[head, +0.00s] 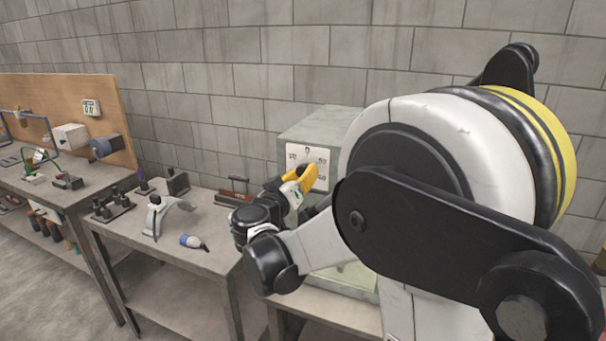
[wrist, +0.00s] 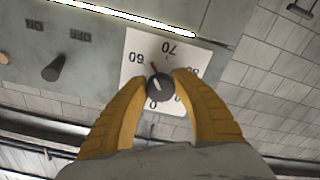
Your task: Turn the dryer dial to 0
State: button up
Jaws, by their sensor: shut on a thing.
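The dryer (head: 345,125) is a grey-green box on a bench, with a white dial plate (head: 298,151) on its front. In the wrist view the plate (wrist: 137,52) appears upside down, with 60, 70, a partly covered 80 and a 0 near the fingers.
A second dark knob (wrist: 54,68) with ON and OFF labels is on the same panel. A pegboard bench stands at the far left.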

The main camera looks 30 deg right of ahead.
jog(key=n, duration=0.7)
jog(key=shift+d+r, duration=0.1)
jog(key=n, duration=0.7)
jog(key=shift+r+n, duration=0.1)
jog(key=shift+n, duration=0.2)
jog(key=n, duration=0.3)
jog(key=shift+r+n, duration=0.1)
jog(key=shift+n, duration=0.2)
jog(key=n, duration=0.3)
jog(key=shift+n, duration=0.3)
jog(key=n, duration=0.6)
jog(key=shift+r, duration=0.1)
jog(key=shift+n, duration=0.3)
